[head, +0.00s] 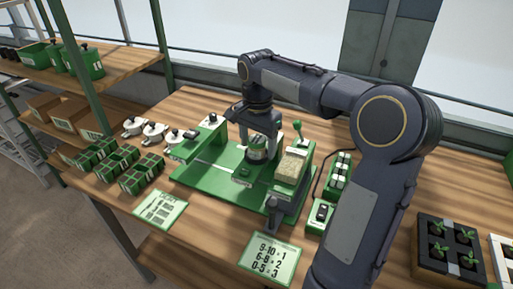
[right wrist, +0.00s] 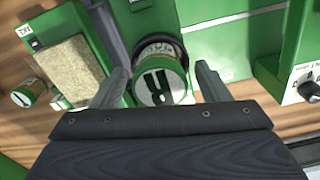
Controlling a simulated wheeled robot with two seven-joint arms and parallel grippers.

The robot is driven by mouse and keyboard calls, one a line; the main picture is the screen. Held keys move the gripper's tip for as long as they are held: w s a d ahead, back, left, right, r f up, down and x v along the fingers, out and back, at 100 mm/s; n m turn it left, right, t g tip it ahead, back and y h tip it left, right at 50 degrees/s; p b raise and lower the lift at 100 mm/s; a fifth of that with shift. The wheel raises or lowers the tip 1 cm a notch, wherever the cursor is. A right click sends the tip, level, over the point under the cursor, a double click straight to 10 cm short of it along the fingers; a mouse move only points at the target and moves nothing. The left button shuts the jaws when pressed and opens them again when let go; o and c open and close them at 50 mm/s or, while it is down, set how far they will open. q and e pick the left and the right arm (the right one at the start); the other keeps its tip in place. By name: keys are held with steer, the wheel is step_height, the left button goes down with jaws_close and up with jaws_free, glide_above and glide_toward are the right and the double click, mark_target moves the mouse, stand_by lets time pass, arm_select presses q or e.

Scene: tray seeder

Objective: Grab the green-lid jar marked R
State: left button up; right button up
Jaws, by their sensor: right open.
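A jar (right wrist: 160,85) with a pale disc and bold dark marking on its lid stands in a dark round holder on the green machine. The marking is turned and I cannot read it surely as R. The jar also shows in the head view (head: 257,153), beneath my right gripper (head: 258,134). In the right wrist view my right gripper (right wrist: 162,88) is open, with one finger on each side of the jar and gaps visible between. My left gripper is not in view.
The green machine base (head: 205,176) fills the middle of the wooden table. A block with a tan, grainy top (head: 291,167) stands right of the jar. A smaller jar (right wrist: 28,92) shows at left in the wrist view. A seedling tray (head: 450,248) sits at right.

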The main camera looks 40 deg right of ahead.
steer(key=shift+c, duration=0.3)
steer(key=c, duration=1)
steer(key=shift+r, duration=0.1)
